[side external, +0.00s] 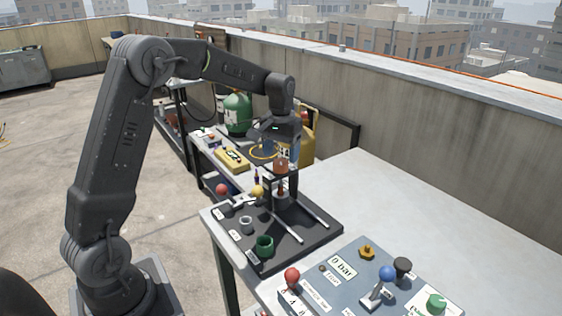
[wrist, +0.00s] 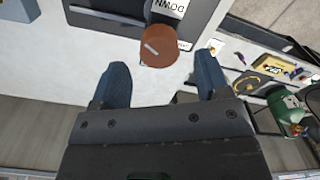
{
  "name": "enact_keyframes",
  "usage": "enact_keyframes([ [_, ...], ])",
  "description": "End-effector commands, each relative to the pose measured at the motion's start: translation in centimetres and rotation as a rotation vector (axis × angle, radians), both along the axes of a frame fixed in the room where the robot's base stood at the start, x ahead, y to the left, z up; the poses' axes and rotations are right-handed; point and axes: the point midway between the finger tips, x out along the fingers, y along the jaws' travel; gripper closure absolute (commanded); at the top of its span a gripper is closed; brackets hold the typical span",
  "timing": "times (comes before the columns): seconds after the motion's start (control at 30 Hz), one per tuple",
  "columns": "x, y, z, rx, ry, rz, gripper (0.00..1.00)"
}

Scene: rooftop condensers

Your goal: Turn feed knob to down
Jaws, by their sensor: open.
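The feed knob is most likely the round brown-orange knob (wrist: 160,48) in the wrist view, with a short white pointer mark slanting on its face. A white label (wrist: 168,7) reading DOWN, upside down, lies just beyond it on a dark grey panel (wrist: 115,27). My gripper (wrist: 162,78) is open, its two bluish fingers on either side of the near edge of the knob, with gaps to both. In the side external view my gripper (side external: 282,157) points down over the brown knob (side external: 281,167). Whether the fingers touch the knob cannot be told there.
A blue-grey panel (side external: 335,290) carries a red ball knob, a blue-topped lever and a green knob. The white tabletop (side external: 400,205) is clear at right.

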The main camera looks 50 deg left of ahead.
Motion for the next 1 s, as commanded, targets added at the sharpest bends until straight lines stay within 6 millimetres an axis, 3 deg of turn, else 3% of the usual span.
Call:
enact_keyframes([
  [0.23,0.0,0.0,-2.8,0.000,0.000,0.000,0.31],
  [0.6,0.0,0.0,-3.2,0.000,-0.001,-0.001,0.32],
  [1.0,0.0,0.0,-3.2,0.000,-0.001,-0.001,0.70],
])
